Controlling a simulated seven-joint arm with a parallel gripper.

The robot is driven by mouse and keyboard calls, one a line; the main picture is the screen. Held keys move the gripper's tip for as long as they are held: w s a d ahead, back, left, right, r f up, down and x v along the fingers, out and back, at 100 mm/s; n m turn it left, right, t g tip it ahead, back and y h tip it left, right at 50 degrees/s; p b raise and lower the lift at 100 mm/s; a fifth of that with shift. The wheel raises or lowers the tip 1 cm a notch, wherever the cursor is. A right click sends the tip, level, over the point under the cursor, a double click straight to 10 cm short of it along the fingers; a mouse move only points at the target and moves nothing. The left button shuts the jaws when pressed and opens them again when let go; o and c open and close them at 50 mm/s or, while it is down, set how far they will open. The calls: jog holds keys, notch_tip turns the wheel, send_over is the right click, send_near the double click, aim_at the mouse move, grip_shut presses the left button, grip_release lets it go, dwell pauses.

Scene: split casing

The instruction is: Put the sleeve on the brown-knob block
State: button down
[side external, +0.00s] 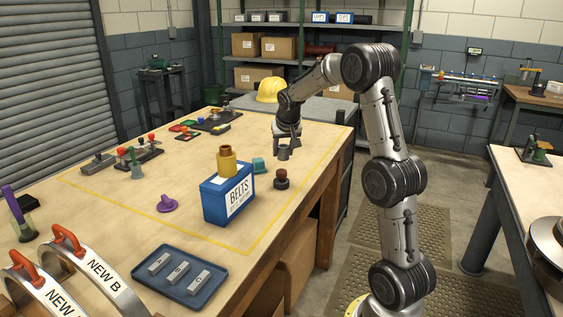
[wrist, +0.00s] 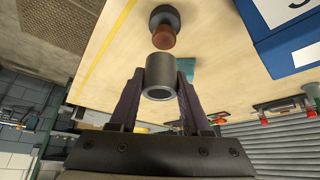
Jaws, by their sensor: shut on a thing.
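My gripper (side external: 284,147) is shut on a dark grey sleeve (side external: 284,153), a short hollow cylinder, and holds it above the bench. In the wrist view the sleeve (wrist: 160,74) sits between the two fingers, its open end towards the camera. The brown-knob block (side external: 281,179) stands on the bench below the sleeve, apart from it. It has a dark round base and a brown knob. In the wrist view the brown-knob block (wrist: 164,24) shows just beyond the sleeve.
A blue BELTS box (side external: 229,196) with a brass-coloured cylinder (side external: 227,160) on top stands left of the block. A teal piece (side external: 259,165) lies close by. A purple knobbed piece (side external: 167,204) and a blue tray (side external: 180,277) are farther left. The bench's right edge is near the block.

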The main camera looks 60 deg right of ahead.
aim_at(281, 171)
jog(key=shift+w+d+f, duration=0.3)
jog(key=shift+w+f, duration=0.05)
jog(key=shift+f, duration=0.1)
jog(key=shift+w+d+f, duration=0.1)
jog(key=shift+f, duration=0.85)
jog(key=shift+w+d+f, duration=0.1)
jog(key=shift+f, duration=0.8)
jog(key=shift+f, duration=0.2)
jog(key=shift+c, duration=1.8)
grip_release()
jog(key=shift+r, duration=0.1)
